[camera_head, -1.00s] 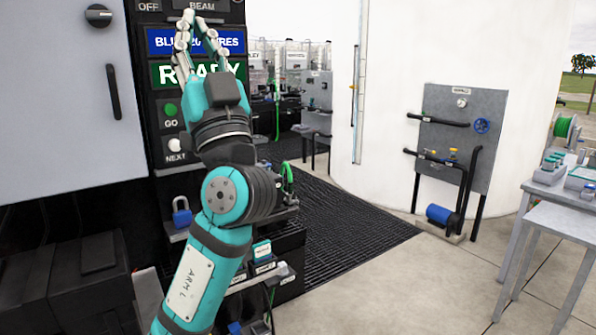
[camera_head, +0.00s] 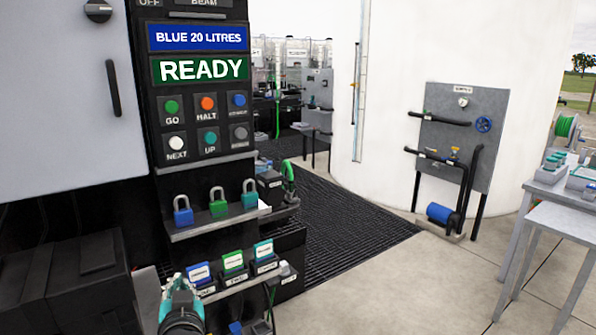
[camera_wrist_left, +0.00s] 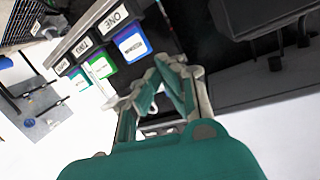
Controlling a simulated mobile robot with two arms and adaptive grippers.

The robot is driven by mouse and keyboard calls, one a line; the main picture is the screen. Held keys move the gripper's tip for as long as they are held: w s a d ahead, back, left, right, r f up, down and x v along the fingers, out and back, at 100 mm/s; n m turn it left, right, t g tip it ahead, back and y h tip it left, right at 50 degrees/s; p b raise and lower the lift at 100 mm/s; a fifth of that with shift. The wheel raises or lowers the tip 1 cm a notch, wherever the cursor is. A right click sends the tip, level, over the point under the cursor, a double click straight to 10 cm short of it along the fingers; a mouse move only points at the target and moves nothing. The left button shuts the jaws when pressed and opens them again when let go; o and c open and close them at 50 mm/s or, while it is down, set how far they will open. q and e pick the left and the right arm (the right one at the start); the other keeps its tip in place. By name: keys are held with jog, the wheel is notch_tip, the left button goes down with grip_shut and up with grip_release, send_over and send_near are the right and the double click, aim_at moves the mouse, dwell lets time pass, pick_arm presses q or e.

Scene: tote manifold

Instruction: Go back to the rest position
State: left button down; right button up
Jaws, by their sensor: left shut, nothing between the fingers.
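My left gripper (camera_head: 178,282) is low in the head view, at the bottom left of the control column, with its arm coming up from the bottom edge. It is in front of the lower shelf and apart from the buttons. In the left wrist view my left gripper (camera_wrist_left: 163,68) shows teal and grey fingers drawn together with nothing held between them. My right gripper is not in view.
The column has a READY sign (camera_head: 203,69), several buttons (camera_head: 208,103), and a shelf with blue, green and teal padlocks (camera_head: 219,204). Labelled cards (camera_head: 233,263) stand on the lower shelf. A grey bench (camera_head: 545,225) stands at right. The floor (camera_head: 420,290) between is clear.

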pick_arm(q)
jog(key=s+f+m+g+h, duration=0.1)
jog(key=s+f+g+h, duration=0.15)
jog(key=s+f, duration=0.45)
jog(key=s+f+m+g+h, duration=0.1)
jog(key=s+f+g, duration=0.3)
jog(key=f, duration=0.6)
jog(key=s+d+f+m+g+h, duration=0.15)
jog(key=s+f, duration=0.25)
jog(key=s, duration=0.6)
jog(key=s+f+g+h, duration=0.1)
jog(key=s+f+g, duration=0.3)
jog(key=s, duration=0.6)
jog(key=s+f+x, duration=0.1)
jog(key=s+x, duration=0.2)
jog(key=x, duration=1)
jog(key=s+x, duration=0.3)
jog(key=x, duration=0.9)
jog(key=s+a+f+g, duration=0.1)
jog(key=s+a+f, duration=0.1)
jog(key=s+f, duration=1.5)
jog(key=shift+a+f+m+g, duration=0.3)
jog(key=shift+f+m, duration=0.05)
